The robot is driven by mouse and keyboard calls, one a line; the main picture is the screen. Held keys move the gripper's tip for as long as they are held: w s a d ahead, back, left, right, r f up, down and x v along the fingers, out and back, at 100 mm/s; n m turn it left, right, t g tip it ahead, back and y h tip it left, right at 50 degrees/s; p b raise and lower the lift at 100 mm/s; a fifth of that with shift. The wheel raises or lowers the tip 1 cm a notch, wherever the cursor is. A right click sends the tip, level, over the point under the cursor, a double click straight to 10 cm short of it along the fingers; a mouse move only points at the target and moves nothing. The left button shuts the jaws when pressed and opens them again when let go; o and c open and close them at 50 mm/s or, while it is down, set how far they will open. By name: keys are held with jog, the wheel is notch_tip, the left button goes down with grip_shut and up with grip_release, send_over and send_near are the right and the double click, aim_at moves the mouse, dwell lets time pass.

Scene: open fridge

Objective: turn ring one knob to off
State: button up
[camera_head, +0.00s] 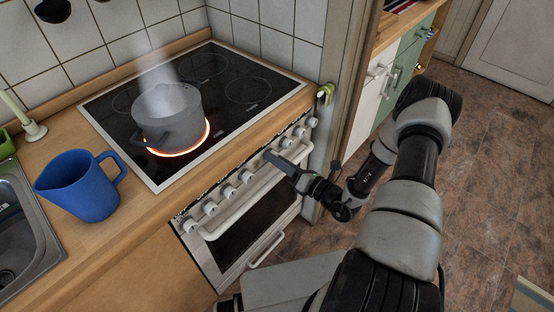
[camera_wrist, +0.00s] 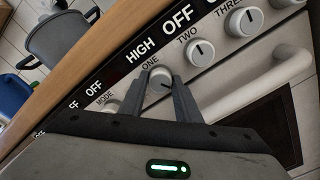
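The ring one knob (camera_wrist: 160,77), a round grey-white knob under the label ONE, is in the wrist view. Its dark pointer mark slants to the lower right, unlike the near-upright mark on the ring two knob (camera_wrist: 200,52). My gripper (camera_wrist: 161,84) has one finger on each side of the ring one knob. Whether the fingers press on it I cannot tell. In the head view my gripper (camera_head: 270,157) is at the stove's knob row and hides part of it. A ring on the cooktop (camera_head: 237,90) glows orange under a steaming grey pot (camera_head: 170,112).
The ring three knob (camera_wrist: 243,22) is right of ring two. A pale oven handle (camera_head: 250,205) runs just below the knobs. A blue jug (camera_head: 78,190) stands on the wooden counter left of the stove, by the sink (camera_head: 22,232). Floor is free at the right.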

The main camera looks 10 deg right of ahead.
jog(key=c, duration=0.5)
jog(key=shift+c, duration=0.2)
